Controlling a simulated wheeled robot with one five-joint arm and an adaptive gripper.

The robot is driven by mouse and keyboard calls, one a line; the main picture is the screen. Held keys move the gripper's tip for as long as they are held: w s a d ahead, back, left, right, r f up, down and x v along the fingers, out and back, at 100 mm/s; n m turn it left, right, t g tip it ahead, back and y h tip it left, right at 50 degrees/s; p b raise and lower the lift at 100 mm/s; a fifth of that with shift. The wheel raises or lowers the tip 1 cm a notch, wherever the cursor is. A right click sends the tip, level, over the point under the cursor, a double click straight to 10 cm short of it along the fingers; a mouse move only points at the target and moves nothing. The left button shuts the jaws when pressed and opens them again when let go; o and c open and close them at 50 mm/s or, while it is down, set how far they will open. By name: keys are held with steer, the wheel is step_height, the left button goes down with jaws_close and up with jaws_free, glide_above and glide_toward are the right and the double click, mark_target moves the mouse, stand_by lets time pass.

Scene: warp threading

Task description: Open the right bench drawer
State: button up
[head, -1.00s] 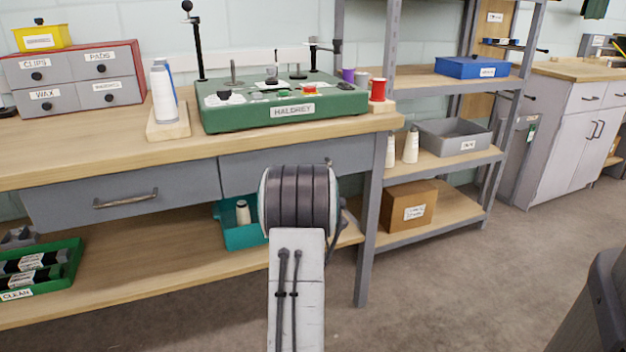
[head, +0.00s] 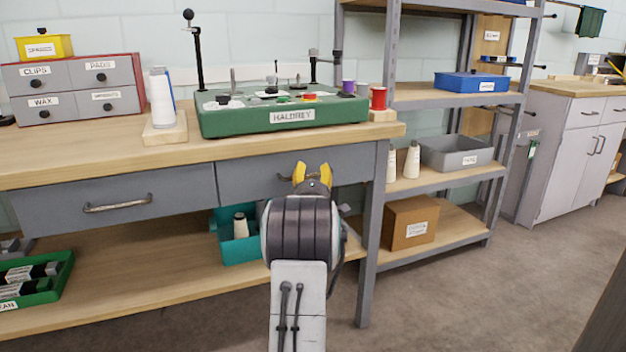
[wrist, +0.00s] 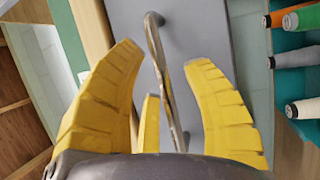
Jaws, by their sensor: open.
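The right bench drawer (head: 345,163) is a grey front under the wooden bench top and looks shut. Its dark bar handle (head: 284,177) is partly hidden behind my gripper (head: 313,172) in the head view. In the wrist view the drawer front (wrist: 210,25) fills the middle, and the handle (wrist: 155,50) runs between the yellow fingers of my gripper (wrist: 165,55). The fingers are open, with one on each side of the handle. I cannot tell whether any finger touches it.
The left drawer (head: 60,200) with its own handle is shut. A green HALDREY machine (head: 240,122) stands on the bench top (head: 100,152). A teal bin (head: 232,250) sits on the lower shelf below the drawer. A bench leg (head: 367,250) stands to the right.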

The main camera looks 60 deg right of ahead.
steer(key=shift+d, duration=0.1)
stand_by(0.3)
jaws_close()
stand_by(0.4)
